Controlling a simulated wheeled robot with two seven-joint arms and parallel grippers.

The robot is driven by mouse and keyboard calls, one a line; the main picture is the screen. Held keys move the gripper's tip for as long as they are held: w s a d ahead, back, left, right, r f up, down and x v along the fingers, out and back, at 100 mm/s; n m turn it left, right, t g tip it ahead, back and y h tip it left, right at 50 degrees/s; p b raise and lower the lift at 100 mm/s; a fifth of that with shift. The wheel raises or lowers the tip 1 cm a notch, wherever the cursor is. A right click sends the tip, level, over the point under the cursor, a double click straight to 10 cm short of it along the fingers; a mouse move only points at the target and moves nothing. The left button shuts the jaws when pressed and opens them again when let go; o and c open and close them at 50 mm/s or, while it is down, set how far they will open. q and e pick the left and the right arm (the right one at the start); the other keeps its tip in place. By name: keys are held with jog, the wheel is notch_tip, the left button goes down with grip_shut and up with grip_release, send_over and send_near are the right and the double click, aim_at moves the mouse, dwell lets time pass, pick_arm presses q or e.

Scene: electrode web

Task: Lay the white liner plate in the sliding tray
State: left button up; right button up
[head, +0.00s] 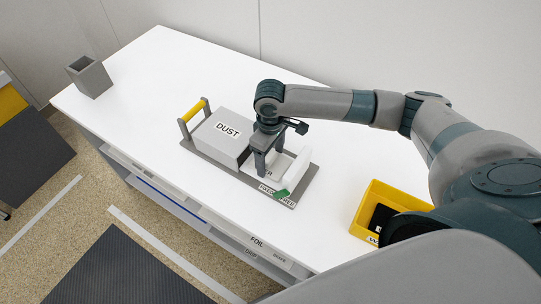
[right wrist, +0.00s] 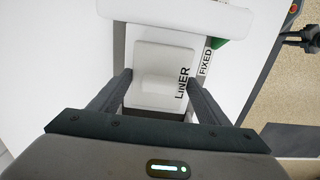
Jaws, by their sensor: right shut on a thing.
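The white liner plate (right wrist: 165,62), marked LINER, lies between the fingers of my right gripper (right wrist: 160,82) in the right wrist view. In the head view my right gripper (head: 267,160) points down at the right half of a grey base (head: 224,160), shut on the plate, which is mostly hidden there. The base has a yellow-gripped handle (head: 194,110) at its left end and carries a grey box (head: 222,138) marked DUST. Which part is the sliding tray, and whether the plate touches it, I cannot tell. My left gripper is not in view.
A rounded white block (head: 293,170) stands just right of the gripper, with a green piece (head: 281,194) and a FIXED label beside it. A yellow bin (head: 375,203) holds something black at the right. A grey holder (head: 89,77) stands far left. White table between is clear.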

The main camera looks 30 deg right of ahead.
aim_at(270, 157)
jog(key=o, duration=1.2)
jog(key=shift+f, duration=0.1)
notch_tip(270, 157, up, 12)
jog(key=shift+r+b, duration=0.15)
jog(key=shift+b, duration=1.05)
jog(key=shift+a, duration=0.15)
